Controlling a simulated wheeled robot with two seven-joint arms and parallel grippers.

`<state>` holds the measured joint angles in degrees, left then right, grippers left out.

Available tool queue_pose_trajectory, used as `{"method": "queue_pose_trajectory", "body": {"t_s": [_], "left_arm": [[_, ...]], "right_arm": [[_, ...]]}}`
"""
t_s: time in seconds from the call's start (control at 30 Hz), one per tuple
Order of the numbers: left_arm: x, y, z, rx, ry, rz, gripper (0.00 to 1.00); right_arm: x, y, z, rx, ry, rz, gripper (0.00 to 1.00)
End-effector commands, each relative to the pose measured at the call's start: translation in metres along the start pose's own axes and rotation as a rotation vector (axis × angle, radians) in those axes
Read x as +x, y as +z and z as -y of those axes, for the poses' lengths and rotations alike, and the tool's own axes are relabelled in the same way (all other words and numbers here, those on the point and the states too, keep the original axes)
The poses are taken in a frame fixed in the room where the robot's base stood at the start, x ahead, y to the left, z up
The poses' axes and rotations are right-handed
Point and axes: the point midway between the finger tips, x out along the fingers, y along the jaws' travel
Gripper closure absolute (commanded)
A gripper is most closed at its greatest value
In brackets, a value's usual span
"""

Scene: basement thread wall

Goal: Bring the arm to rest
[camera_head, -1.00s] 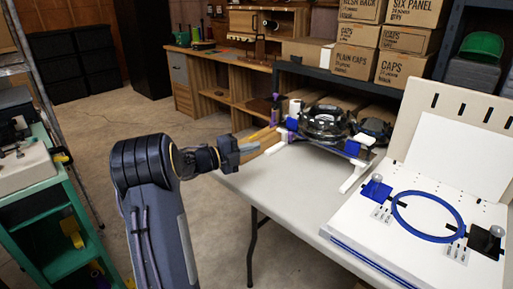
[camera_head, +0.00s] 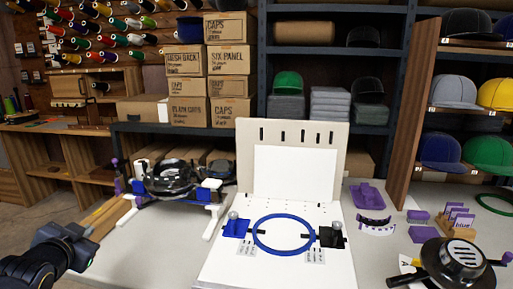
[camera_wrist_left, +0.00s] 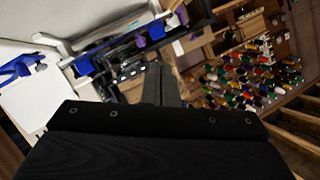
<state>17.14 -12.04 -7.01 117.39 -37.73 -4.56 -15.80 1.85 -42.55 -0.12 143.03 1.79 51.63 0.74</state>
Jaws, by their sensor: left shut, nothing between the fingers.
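My left gripper (camera_head: 82,240) is at the lower left of the head view, over the left end of the white table (camera_head: 130,262). It is shut and holds nothing. In the left wrist view its closed fingers (camera_wrist_left: 160,85) point away from the black wrist body. My right gripper does not show in either view.
A white board with a blue hoop (camera_head: 283,234) stands mid-table. A cap frame on white legs (camera_head: 172,180) is to its left. A black round device (camera_head: 450,262) and purple parts (camera_head: 368,195) lie right. Shelves with boxes and caps (camera_head: 460,90) stand behind.

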Motion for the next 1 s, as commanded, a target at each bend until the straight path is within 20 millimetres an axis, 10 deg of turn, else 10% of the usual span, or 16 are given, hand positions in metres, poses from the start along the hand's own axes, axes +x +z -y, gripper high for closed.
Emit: {"method": "queue_pose_trajectory", "body": {"t_s": [0.2,0.63,1.0], "left_arm": [[-0.097,0.043,-0.116,-0.415,0.278,0.311,1.00],[-0.223,0.090,-0.242,-0.668,0.647,0.676,1.00],[-0.253,0.011,-0.193,-0.670,0.648,0.684,1.00]], "right_arm": [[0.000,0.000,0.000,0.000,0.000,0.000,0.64],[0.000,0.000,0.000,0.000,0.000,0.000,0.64],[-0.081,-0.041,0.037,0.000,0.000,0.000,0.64]]}}
